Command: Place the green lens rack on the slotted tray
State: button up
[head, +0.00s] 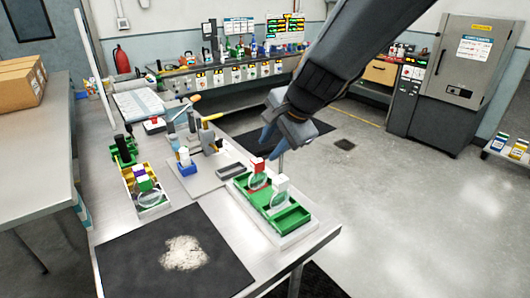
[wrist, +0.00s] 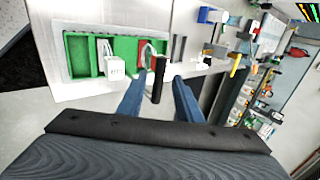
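My gripper (head: 273,140) is above the tray's far end. In the wrist view its blue fingers (wrist: 158,85) are apart, with a dark upright handle between them, touching neither.
A black mat with a pale granular heap (head: 184,253) covers the near bench. A grey plate (head: 232,170) and a blue holder (head: 186,168) stand behind the tray. Upright tools crowd the middle. Open floor lies to the right.

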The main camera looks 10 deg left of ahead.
jog(key=shift+v, duration=2.55)
jog(key=s+d+f+n+g+h, duration=0.1)
jog(key=s+d+f+n, duration=0.2)
jog(key=d, duration=0.6)
jog(key=s+d+f+n+h, duration=0.2)
jog(key=s+d+f, duration=0.2)
jog(key=d, duration=0.6)
jog(key=s+d+f+n+g+h, duration=0.1)
jog(key=s+d+f+n+h, duration=0.1)
jog(key=d+f, duration=0.5)
jog(key=s+d+n, duration=0.1)
jog(key=s+d, duration=0.1)
jog(key=d, duration=0.1)
jog(key=shift+s+f+n+g, duration=0.2)
jog(key=shift+s+n+g, duration=0.1)
jog(key=shift+f, duration=0.1)
jog(key=shift+g, duration=0.3)
notch_tip(320, 180, down, 5)
jog(key=b, duration=0.5)
jog(key=shift+w, duration=0.1)
